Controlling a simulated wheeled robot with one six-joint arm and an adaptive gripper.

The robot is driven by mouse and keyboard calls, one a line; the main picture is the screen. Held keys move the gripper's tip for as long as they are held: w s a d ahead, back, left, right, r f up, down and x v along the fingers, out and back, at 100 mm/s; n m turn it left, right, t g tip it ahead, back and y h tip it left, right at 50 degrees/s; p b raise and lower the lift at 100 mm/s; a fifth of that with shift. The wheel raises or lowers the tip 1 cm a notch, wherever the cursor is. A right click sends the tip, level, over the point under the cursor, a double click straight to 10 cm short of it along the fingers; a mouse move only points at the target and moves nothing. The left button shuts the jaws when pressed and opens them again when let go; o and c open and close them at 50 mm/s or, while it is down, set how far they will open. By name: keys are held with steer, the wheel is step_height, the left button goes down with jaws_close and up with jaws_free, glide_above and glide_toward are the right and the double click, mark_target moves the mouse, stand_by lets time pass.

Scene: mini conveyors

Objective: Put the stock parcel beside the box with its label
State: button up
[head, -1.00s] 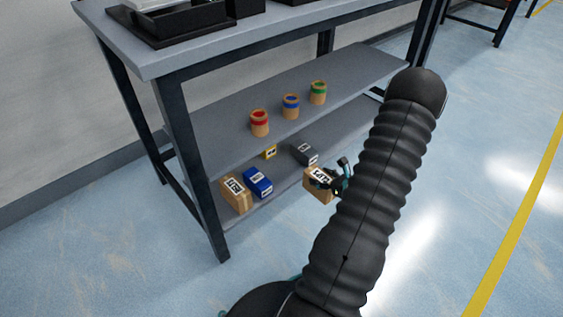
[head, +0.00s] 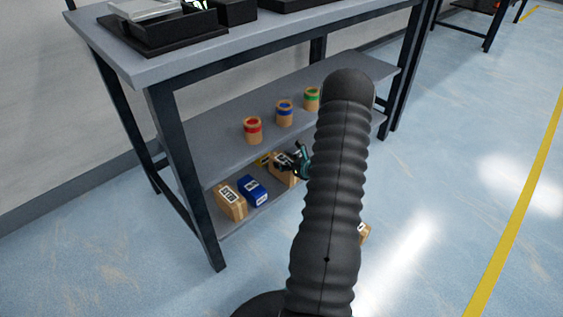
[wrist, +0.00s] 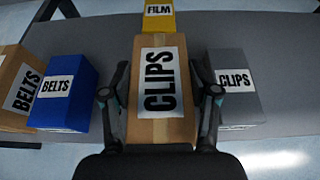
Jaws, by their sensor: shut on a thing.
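My gripper (wrist: 160,85) is shut on a cardboard parcel labelled CLIPS (wrist: 160,115). In the head view my gripper (head: 299,160) holds the parcel (head: 281,173) at the lower shelf; I cannot tell whether it touches the shelf. A grey box labelled CLIPS (wrist: 236,105) stands just right of the parcel in the wrist view. A blue box labelled BELTS (wrist: 70,105) stands to its left, and a yellow box labelled FILM (wrist: 160,20) behind it. In the head view the grey box is hidden behind my gripper and arm.
A cardboard parcel labelled BELTS (head: 231,203) sits left of the blue box (head: 252,190). Cardboard cylinders with red (head: 253,130), blue (head: 284,113) and green (head: 312,98) bands stand on the shelf above. Another cardboard item (head: 364,233) shows partly behind my arm. A table leg (head: 196,190) stands left.

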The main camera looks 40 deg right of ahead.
steer(key=shift+x, duration=1.2)
steer(key=shift+f, duration=0.3)
steer(key=shift+f+b, duration=0.15)
steer(key=shift+b, duration=0.15)
steer(key=o, duration=1.4)
steer(key=shift+r, duration=0.25)
steer(key=p+v, duration=0.1)
steer(key=v, duration=1.1)
steer(key=shift+s+f, duration=0.1)
